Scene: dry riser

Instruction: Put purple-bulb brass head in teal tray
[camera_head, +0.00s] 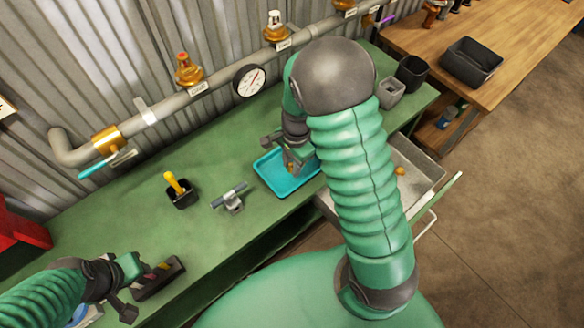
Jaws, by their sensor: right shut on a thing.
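The teal tray (268,178) lies on the green bench, partly covered by my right arm. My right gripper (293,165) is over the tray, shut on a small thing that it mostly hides. I cannot make out a purple bulb or brass body there, nor whether the thing touches the tray floor. My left gripper (128,290) is low at the left, beside a dark block with coloured marks (158,278); its finger gap is not clear.
A pipe with brass heads (187,70) and a gauge (249,80) runs along the wall. A black cup (181,196) and grey clamp (232,200) stand left of the tray. An open drawer (415,160) juts out at right. A wooden table (510,50) holds a black bin (470,62).

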